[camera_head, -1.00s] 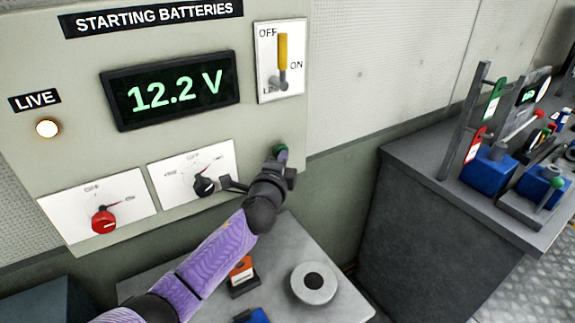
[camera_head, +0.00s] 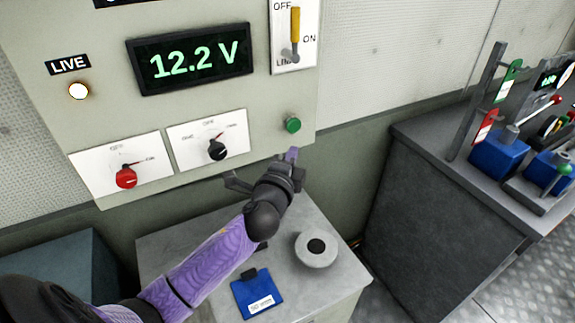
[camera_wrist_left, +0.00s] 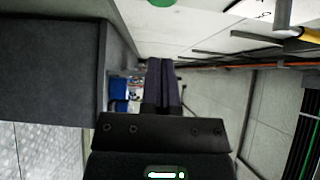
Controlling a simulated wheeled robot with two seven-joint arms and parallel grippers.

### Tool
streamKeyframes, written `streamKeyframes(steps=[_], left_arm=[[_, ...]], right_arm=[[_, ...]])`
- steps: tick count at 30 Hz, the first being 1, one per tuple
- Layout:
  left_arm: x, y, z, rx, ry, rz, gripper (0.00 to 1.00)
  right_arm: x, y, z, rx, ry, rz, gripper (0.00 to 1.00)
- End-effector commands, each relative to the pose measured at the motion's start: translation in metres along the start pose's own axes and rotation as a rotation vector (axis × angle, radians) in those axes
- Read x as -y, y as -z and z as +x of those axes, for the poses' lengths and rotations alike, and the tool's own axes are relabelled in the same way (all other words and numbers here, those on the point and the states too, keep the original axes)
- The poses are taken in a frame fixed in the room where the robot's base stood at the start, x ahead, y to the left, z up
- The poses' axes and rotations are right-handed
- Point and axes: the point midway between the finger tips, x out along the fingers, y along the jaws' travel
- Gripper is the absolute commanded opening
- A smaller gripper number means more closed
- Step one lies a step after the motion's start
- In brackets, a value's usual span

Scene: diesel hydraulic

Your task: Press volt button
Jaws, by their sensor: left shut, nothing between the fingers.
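A green round button (camera_head: 292,124), the likely volt button, sits at the lower right of the beige panel (camera_head: 268,105). It carries no readable label. My left gripper (camera_head: 293,154) is shut and empty just below it, apart from it in the picture. In the left wrist view the shut fingers (camera_wrist_left: 163,72) show at the middle, and part of the green button (camera_wrist_left: 162,2) shows at the top edge. The display (camera_head: 192,60) reads 12.2 V. My right gripper is not in view.
A red knob (camera_head: 126,178) and a black knob (camera_head: 217,150) sit left of my gripper. A yellow-handled switch (camera_head: 295,30) is above the button. A round grey piece (camera_head: 316,250) and a blue tag (camera_head: 257,294) lie on the grey surface below.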

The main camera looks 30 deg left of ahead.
Motion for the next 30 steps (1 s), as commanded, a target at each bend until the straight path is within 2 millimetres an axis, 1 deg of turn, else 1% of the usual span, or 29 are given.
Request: streamKeyframes(steps=[1,3,7,11,23,25,26,27,29,30], left_arm=[[0.0,0.0,-0.009,0.0,-0.002,-0.001,0.0],[0.0,0.0,-0.02,-0.001,-0.002,-0.001,0.0],[0.0,0.0,-0.032,0.0,-0.001,-0.001,0.0],[0.0,0.0,-0.036,0.0,0.0,-0.001,0.0],[-0.002,0.0,-0.037,0.005,-0.01,-0.015,0.0],[-0.018,0.0,-0.05,0.046,-0.084,-0.121,0.0],[-0.029,-0.001,-0.06,0.078,-0.14,-0.195,0.0],[-0.045,-0.001,-0.076,0.128,-0.226,-0.303,0.0],[-0.07,0.001,-0.104,0.21,-0.369,-0.464,0.0],[-0.084,0.003,-0.123,0.263,-0.459,-0.557,0.0]], right_arm=[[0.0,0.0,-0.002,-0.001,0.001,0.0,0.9],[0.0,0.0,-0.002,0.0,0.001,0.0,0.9],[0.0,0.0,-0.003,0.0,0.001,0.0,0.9],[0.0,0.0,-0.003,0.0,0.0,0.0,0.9],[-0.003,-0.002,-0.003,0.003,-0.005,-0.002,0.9],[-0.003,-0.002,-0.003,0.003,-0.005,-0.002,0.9],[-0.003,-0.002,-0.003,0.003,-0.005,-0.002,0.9],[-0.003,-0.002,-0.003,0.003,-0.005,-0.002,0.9],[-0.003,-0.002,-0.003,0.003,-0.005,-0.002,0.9],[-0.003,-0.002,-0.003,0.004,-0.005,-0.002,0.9]])
